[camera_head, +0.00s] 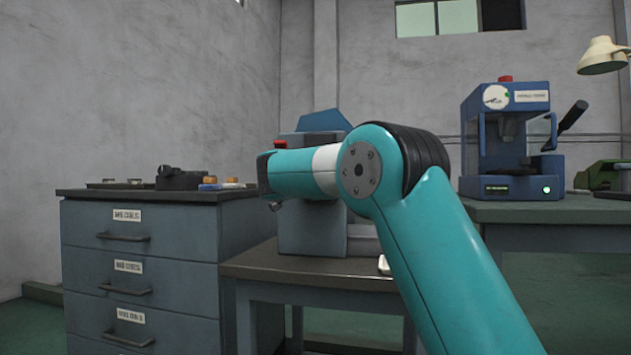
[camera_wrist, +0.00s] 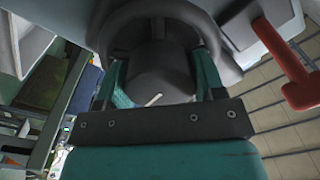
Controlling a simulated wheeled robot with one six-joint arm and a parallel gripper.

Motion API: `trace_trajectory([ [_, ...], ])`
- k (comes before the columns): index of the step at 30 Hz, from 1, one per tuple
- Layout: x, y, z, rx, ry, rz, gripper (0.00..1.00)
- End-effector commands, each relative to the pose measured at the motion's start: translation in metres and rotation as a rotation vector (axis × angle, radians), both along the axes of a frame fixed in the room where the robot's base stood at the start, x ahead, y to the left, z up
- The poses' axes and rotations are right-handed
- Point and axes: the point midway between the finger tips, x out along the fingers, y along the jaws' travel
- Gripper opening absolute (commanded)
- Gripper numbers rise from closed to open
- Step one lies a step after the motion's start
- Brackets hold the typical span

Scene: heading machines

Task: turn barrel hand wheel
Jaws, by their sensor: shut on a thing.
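The barrel hand wheel (camera_wrist: 104,24) is dark grey and fills the top middle of the wrist view, with a curved rim around a rounded centre part. My gripper (camera_wrist: 163,62) has its two teal fingers on either side of that centre part, shut on the wheel. A short pale mark shows on the grey part between the fingers. In the head view, a grey machine (camera_head: 313,238) with a blue top stands on the dark bench, partly behind my teal arm. The wheel and my fingertips are hidden there.
A red handle (camera_wrist: 298,88) is close to the right of the wheel. A drawer cabinet (camera_head: 140,265) stands left of the bench (camera_head: 300,270). A blue press (camera_head: 505,140) and a lamp (camera_head: 603,56) are at the right.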

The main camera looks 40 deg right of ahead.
Motion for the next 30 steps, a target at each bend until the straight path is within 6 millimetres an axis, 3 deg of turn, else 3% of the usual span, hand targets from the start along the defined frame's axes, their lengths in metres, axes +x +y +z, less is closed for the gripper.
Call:
trace_trajectory([
  [4,0.000,0.000,0.000,0.001,0.000,0.001,0.39],
  [5,0.000,0.000,0.000,0.001,0.000,0.001,0.70],
  [7,0.000,0.000,0.000,0.000,0.001,0.001,0.86],
  [8,0.000,0.000,0.000,0.000,0.001,0.001,0.88],
  [20,-0.006,0.010,0.000,0.000,0.001,0.002,0.88],
  [30,-0.055,0.073,-0.001,-0.001,0.002,0.006,0.88],
])
